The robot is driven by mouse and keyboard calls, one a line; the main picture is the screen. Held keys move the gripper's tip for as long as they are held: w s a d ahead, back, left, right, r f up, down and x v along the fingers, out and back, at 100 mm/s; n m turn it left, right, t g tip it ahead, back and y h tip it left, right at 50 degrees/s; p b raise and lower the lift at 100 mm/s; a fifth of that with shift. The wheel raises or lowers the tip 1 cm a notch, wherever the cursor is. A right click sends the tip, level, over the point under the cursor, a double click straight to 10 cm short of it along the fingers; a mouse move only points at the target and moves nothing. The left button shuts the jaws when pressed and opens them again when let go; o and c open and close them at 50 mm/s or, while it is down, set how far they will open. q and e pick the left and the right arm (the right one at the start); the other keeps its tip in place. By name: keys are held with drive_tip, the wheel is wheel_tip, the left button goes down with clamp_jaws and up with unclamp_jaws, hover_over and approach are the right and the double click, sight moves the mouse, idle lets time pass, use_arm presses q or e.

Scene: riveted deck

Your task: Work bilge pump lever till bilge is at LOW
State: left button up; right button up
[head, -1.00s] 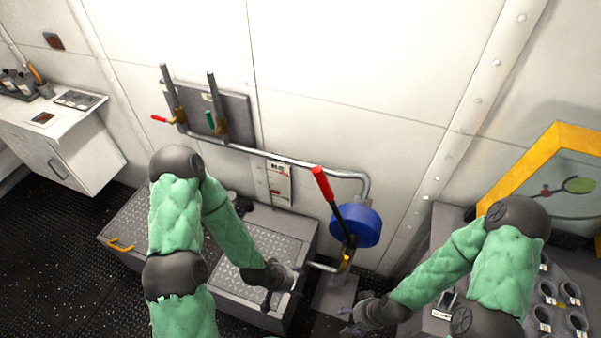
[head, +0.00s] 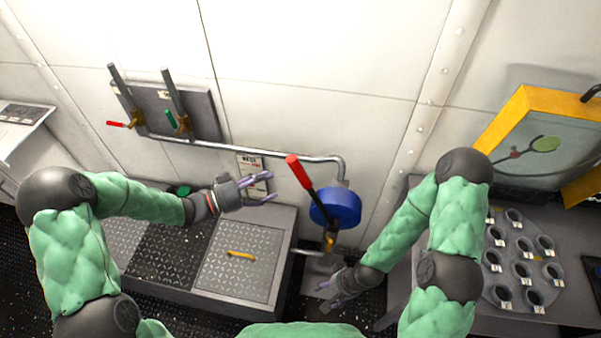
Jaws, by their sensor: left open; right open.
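The pump lever, a black bar with a red grip (head: 299,172), leans up and left from the pump beside a blue round body (head: 336,207). A small labelled plate (head: 250,163) on the wall is partly covered by my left gripper; its reading is too small to make out. My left gripper (head: 273,187) is open and empty, left of the lever and apart from it, fingers pointing right. My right gripper (head: 326,295) is open, low near the foot of the pump, below the lever and not touching it.
A grey pipe (head: 250,150) runs along the wall to the pump. Two valve levers stand on a grey panel (head: 150,110) at left. A tread-plate box with a yellow handle (head: 240,254) lies below my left arm. A yellow-framed screen (head: 520,140) and a holed rack (head: 520,262) stand right.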

sight(301, 173)
use_arm(q)
drive_tip(key=shift+m+g+h, duration=0.4)
drive_tip(key=shift+m+g, duration=0.3)
drive_tip(key=x, duration=0.3)
drive_tip(key=b+x, duration=0.1)
drive_tip(key=x, duration=0.3)
drive_tip(key=s+r+x, duration=0.1)
drive_tip(key=x, duration=0.2)
drive_tip(key=shift+d+r+b, duration=0.1)
drive_tip(key=shift+d+b, duration=0.2)
drive_tip(key=shift+d, duration=0.05)
clamp_jaws()
